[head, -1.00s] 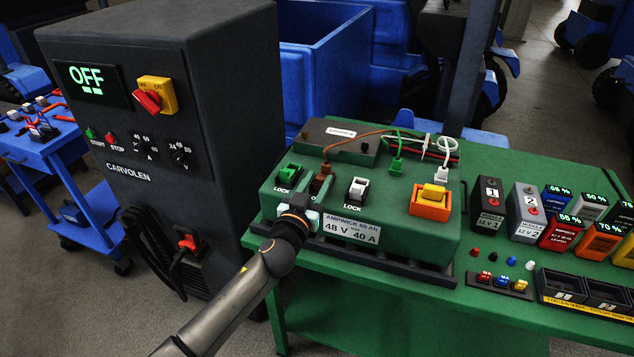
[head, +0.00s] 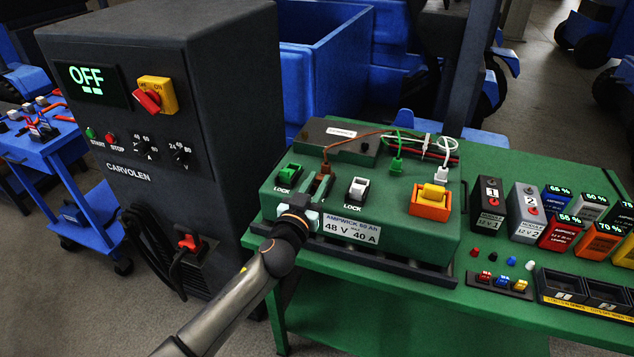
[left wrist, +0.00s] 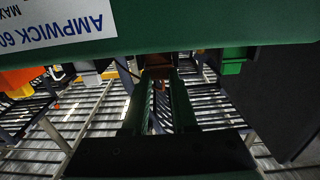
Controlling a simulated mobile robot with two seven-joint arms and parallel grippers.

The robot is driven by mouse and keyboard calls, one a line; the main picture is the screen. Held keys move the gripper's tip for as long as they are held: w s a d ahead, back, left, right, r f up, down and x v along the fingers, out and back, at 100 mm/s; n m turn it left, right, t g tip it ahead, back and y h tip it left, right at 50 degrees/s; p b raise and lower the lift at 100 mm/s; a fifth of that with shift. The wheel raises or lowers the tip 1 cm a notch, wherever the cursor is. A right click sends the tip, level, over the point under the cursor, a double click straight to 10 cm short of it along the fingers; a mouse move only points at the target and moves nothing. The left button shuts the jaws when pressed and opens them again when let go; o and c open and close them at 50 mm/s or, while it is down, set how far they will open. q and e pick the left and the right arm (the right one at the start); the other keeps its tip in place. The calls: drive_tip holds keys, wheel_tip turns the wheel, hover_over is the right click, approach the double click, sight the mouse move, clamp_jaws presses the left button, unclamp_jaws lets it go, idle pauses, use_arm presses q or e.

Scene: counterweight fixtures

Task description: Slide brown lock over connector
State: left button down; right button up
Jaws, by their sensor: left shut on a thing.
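The brown lock (head: 321,183) sits on the green AMPWICK battery box (head: 390,225), between the green lock and the white lock. It is mostly hidden by my left gripper (head: 320,188), which is shut on it from the front. In the left wrist view, a brown piece (left wrist: 160,73) shows at the tips of my left gripper (left wrist: 160,80). The brown connector (head: 325,168) and its brown wire end just behind the lock. I cannot tell how far the lock overlaps the connector. My right gripper is out of view.
The green lock (head: 289,178) and white lock (head: 357,190) stand close on either side. A yellow switch on an orange base (head: 431,201) is at the right of the box. The dark CARVOLEN charger (head: 130,190) rises to the left, reading OFF. Small modules (head: 490,205) stand right.

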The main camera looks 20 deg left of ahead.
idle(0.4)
use_arm(q)
drive_tip(key=shift+w+f+b, duration=0.1)
drive_tip(key=shift+w+b, duration=0.4)
drive_tip(key=shift+w, duration=0.3)
drive_tip(key=shift+r, duration=0.2)
drive_tip(key=c, duration=0.7)
unclamp_jaws()
drive_tip(key=shift+w+f, duration=0.1)
drive_tip(key=shift+w, duration=0.05)
drive_tip(key=s, duration=1.2)
drive_tip(key=shift+s+a+b, duration=0.2)
drive_tip(key=shift+s+b, duration=0.1)
